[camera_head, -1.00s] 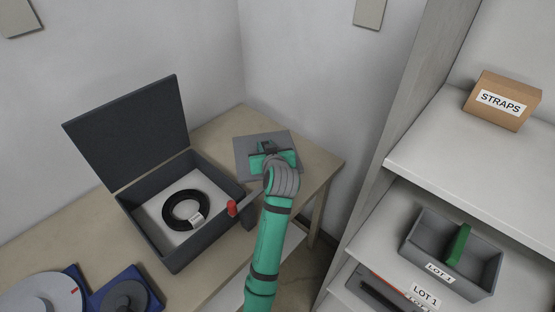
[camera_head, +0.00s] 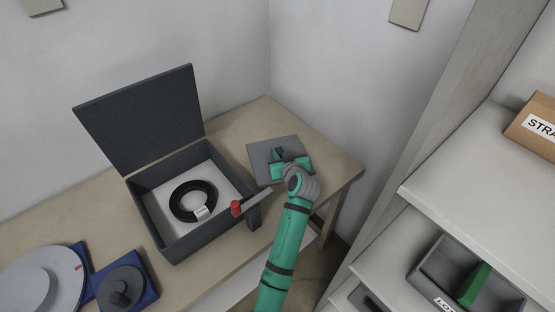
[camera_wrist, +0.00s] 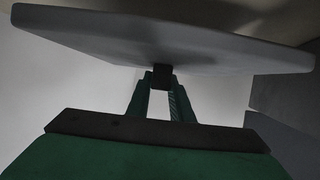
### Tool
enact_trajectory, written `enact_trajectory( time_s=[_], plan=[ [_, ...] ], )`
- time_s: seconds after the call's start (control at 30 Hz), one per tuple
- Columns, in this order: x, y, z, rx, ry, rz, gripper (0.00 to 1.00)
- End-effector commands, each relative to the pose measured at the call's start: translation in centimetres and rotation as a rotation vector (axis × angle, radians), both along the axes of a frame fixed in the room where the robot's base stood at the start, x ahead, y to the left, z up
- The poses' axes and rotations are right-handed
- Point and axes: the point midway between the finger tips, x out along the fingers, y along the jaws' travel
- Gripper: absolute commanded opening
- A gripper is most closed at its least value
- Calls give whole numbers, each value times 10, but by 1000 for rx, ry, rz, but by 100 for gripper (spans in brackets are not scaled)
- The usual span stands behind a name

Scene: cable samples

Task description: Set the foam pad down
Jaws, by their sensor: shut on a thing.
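The foam pad (camera_head: 262,151) is a flat grey square over the right end of the wooden table in the head view. My gripper (camera_head: 281,156) is shut on it from the near side. The pad looks roughly level there. I cannot tell whether its underside touches the table.
Left of the pad, an open dark box (camera_head: 203,241) holds a black cable coil (camera_head: 187,213) on white lining. A shelf (camera_head: 460,165) with a STRAPS carton (camera_head: 537,127) stands right. Bare table (camera_head: 342,171) shows right of the pad.

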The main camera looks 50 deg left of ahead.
Motion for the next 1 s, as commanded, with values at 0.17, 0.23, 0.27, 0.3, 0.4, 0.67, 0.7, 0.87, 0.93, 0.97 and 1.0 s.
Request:
enact_trajectory(
  time_s=[0.17,0.23,0.27,0.3,0.4,0.67,0.7,0.87,0.93,0.97,1.0],
  plan=[
    [-5,5,-19,-1,2,8,0],
    [-6,6,-29,-2,3,10,0],
    [-6,6,-32,-2,3,11,0],
    [-6,7,-35,-2,1,12,0],
    [-6,7,-37,0,0,11,0],
    [-5,6,-39,0,-1,9,0],
    [-5,6,-40,-1,0,10,0],
    [-5,6,-39,0,0,10,39],
    [-5,6,-39,0,-1,9,39],
    [-5,6,-39,0,-1,9,39],
    [-5,6,-39,0,-1,9,39]
  ],
)
